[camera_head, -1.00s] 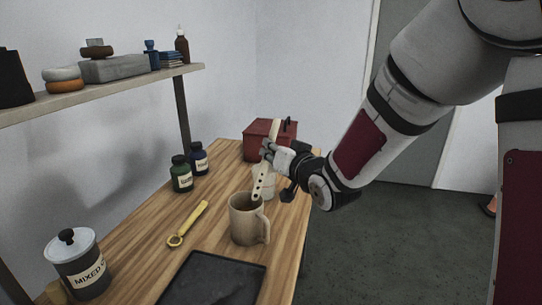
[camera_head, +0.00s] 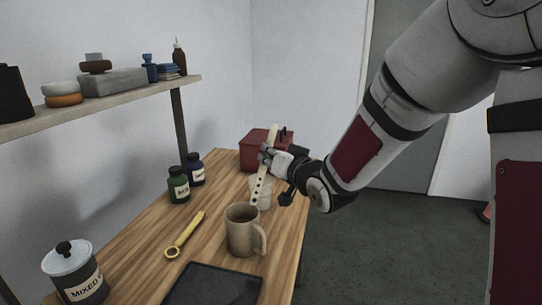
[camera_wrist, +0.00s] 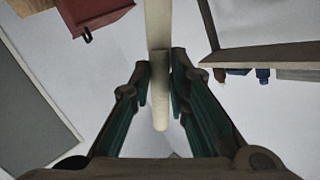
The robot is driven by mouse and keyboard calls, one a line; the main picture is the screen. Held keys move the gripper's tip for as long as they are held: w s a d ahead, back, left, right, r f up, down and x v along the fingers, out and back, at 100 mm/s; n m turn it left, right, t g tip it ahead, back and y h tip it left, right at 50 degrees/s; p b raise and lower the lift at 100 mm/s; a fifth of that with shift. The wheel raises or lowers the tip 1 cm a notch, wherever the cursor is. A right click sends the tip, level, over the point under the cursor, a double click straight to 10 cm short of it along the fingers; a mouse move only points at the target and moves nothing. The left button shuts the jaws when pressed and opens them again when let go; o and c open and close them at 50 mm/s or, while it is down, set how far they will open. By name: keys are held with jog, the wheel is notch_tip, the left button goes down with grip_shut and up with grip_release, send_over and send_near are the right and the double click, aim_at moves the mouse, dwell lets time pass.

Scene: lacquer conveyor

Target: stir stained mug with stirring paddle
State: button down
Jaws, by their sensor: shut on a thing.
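The stained mug (camera_head: 241,235) is beige and stands upright on the wooden table, with its handle to the right and dark contents inside. My gripper (camera_head: 270,156) is shut on the stirring paddle (camera_head: 261,178), a pale flat stick with holes near its lower end. The paddle is close to upright, slightly tilted. In the wrist view the paddle (camera_wrist: 159,60) runs between the fingers of my gripper (camera_wrist: 159,75).
A yellow ring-ended tool (camera_head: 185,235) and a dark tray (camera_head: 213,285) lie near the mug. A red box (camera_head: 255,150) is behind. A loaded shelf (camera_head: 120,98) hangs left.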

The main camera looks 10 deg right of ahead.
notch_tip(320, 180, up, 5)
jog(key=p, duration=0.3)
dwell(1.2)
